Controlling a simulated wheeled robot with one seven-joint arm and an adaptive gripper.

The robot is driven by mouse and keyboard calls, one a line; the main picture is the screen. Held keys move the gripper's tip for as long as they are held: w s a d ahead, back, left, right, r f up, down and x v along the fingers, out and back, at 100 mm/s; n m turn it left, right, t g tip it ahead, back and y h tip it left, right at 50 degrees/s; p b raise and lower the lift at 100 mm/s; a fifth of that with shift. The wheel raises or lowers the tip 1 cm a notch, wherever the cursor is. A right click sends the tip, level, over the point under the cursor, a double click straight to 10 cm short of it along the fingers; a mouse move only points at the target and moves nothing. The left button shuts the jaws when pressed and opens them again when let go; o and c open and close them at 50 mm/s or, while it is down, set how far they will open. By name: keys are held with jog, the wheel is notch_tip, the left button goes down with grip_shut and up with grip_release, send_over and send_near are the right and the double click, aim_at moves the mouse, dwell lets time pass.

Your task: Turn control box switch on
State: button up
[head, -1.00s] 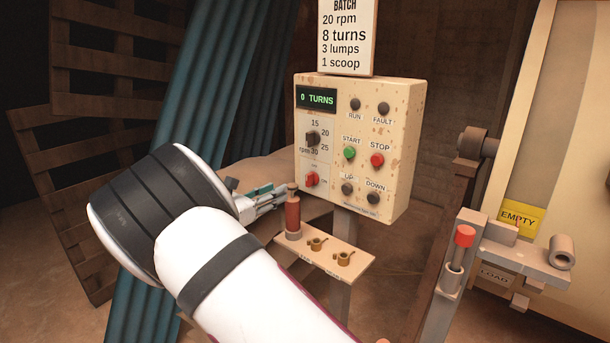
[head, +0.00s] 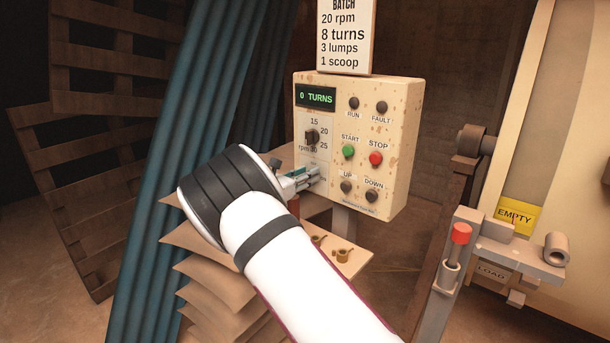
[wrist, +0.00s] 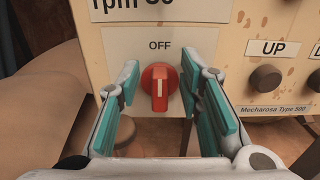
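The cream control box (head: 395,135) stands on a post in the head view, with its display reading 0 TURNS. Its red rotary switch (wrist: 159,88) shows in the wrist view, with its white mark upright, pointing at the OFF label (wrist: 160,46). In the head view my gripper (head: 312,178) covers the switch at the box's lower left. In the wrist view my gripper (wrist: 163,95) is open, with one teal-padded finger on each side of the switch. Gaps show between the pads and the knob.
The green START button (head: 348,151), red STOP button (head: 376,158) and dark UP button (head: 346,187) sit right of my gripper. A small shelf (head: 352,262) with brass scoops is below the box. Stacked sacks (head: 215,275) lie behind my arm.

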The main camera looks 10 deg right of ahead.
grip_shut()
jog(key=shift+s+m, duration=0.1)
jog(key=shift+m, duration=0.3)
jog(key=shift+s+d+f+m+p, duration=0.15)
jog(key=shift+s+f+m+p, duration=0.15)
jog(key=shift+m, duration=2.55)
jog(key=shift+s+d+f+m+p, duration=0.2)
jog(key=shift+f+m, duration=0.15)
jog(key=shift+m, duration=2.55)
jog(key=shift+s+d+f+m+p, duration=0.2)
jog(key=shift+f+m+p, duration=0.1)
jog(key=shift+m, duration=2.55)
